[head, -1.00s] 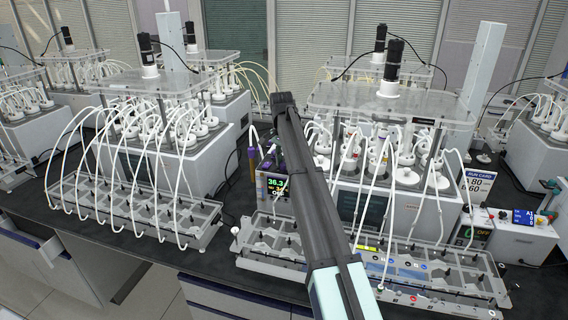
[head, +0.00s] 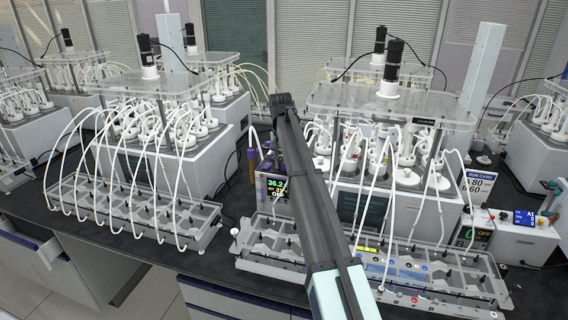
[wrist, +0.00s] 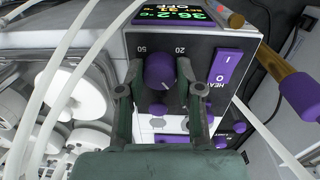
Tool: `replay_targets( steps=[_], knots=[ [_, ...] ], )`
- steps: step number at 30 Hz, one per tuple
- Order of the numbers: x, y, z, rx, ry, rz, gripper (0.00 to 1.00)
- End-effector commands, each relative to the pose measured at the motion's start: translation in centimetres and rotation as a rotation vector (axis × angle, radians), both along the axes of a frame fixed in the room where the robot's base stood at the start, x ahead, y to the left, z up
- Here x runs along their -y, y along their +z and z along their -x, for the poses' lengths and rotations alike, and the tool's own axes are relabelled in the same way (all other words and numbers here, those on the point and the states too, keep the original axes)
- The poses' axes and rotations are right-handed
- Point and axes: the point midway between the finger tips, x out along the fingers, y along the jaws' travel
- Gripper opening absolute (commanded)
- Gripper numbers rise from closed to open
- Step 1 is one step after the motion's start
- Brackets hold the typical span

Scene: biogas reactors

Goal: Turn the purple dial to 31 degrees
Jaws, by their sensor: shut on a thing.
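The purple dial (wrist: 160,70) sits on the dark control panel (wrist: 204,50) in the wrist view, with marks 50 on its left and 20 on its right. My gripper (wrist: 159,76) has one finger on each side of the dial and is shut on it. A pale mark shows near the dial's lower edge. The display (wrist: 178,14) above it reads 36.2 °C, with a second line I cannot read surely and OFF below. In the head view the display (head: 273,188) shows left of my arm; the dial is hidden behind my arm.
A purple rocker switch (wrist: 228,69) marked I and O is right of the dial. A purple-capped brown probe (wrist: 280,72) stands further right. White tubes and bottles (wrist: 75,92) crowd the left. A bottle tray (head: 262,262) lies in front of the reactor.

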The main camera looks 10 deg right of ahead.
Motion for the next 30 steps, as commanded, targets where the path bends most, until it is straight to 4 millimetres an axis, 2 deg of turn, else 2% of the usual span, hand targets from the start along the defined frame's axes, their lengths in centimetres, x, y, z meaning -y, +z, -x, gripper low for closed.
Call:
replay_targets(
  steps=[7, 8, 9, 10, 22, 26, 30],
  knots=[
    [0.0, -0.1, 0.1, -0.002, 0.000, 0.000, 0.01],
    [0.0, -0.1, 0.1, -0.002, -0.001, 0.000, 0.43],
    [0.0, -0.1, 0.1, -0.002, -0.001, 0.000, 0.57],
    [0.0, -0.1, 0.1, -0.002, -0.001, 0.000, 0.61],
    [0.0, 0.4, 0.0, 0.000, -0.001, 0.000, 0.61],
    [-0.1, 1.9, -0.1, 0.001, -0.001, 0.000, 0.61],
    [-0.2, 4.3, -0.3, 0.001, -0.001, 0.000, 0.61]
  ],
)
